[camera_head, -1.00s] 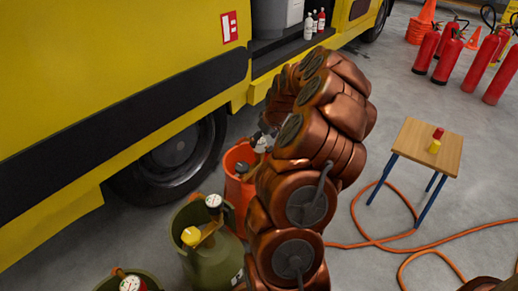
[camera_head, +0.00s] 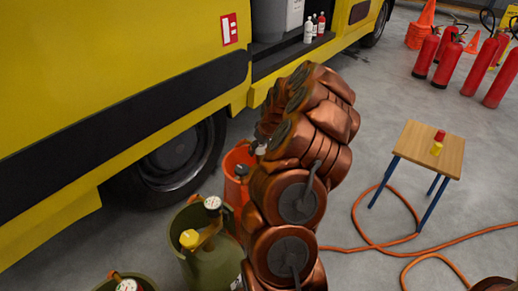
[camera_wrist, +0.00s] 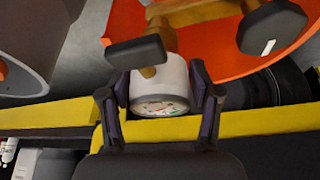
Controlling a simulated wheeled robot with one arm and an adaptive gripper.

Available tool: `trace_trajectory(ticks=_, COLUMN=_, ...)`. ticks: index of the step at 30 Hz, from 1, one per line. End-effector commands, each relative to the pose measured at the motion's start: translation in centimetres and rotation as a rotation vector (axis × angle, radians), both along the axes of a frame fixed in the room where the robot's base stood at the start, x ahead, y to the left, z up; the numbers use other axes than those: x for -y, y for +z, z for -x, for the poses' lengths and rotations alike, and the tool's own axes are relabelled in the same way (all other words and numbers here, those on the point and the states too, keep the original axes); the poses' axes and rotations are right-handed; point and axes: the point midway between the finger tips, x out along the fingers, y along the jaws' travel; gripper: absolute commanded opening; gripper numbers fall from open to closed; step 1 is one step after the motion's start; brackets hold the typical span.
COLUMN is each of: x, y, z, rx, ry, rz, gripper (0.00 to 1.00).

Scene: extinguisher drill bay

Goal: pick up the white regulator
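The white regulator (camera_wrist: 160,82) is in the middle of the wrist view, a short white cylinder with a round gauge face. It sits by a brass valve (camera_wrist: 185,14) above an orange vessel (camera_wrist: 230,65). My gripper (camera_wrist: 160,84) has one dark finger on each side of the regulator, close against it. I cannot tell whether the fingers press on it or leave a thin gap. In the head view my arm hides most of the gripper, and only part of the orange vessel (camera_head: 233,178) shows beside it.
A green cylinder (camera_head: 215,258) with a gauge and yellow cap stands near the orange vessel; another (camera_head: 110,285) is at the bottom edge. A yellow truck (camera_head: 110,120) is behind. A small table (camera_head: 430,150), orange hose (camera_head: 372,240) and red extinguishers (camera_head: 446,65) are at right.

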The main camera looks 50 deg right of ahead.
Motion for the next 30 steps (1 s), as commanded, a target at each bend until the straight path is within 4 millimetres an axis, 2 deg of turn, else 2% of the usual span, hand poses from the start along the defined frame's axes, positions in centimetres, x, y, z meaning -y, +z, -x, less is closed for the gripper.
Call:
trace_trajectory(ticks=1, x=0.0, y=0.0, z=0.0, rx=0.0, ry=0.0, rz=0.0, gripper=0.54)
trace_trajectory(ticks=12, x=0.0, y=0.0, z=0.0, rx=0.0, ry=0.0, rz=0.0, gripper=0.17)
trace_trajectory(ticks=22, x=0.0, y=0.5, z=0.0, rx=0.0, ry=0.0, rz=0.0, gripper=0.17)
trace_trajectory(ticks=30, x=0.0, y=3.3, z=0.0, rx=-0.001, ry=0.001, rz=0.0, gripper=0.17)
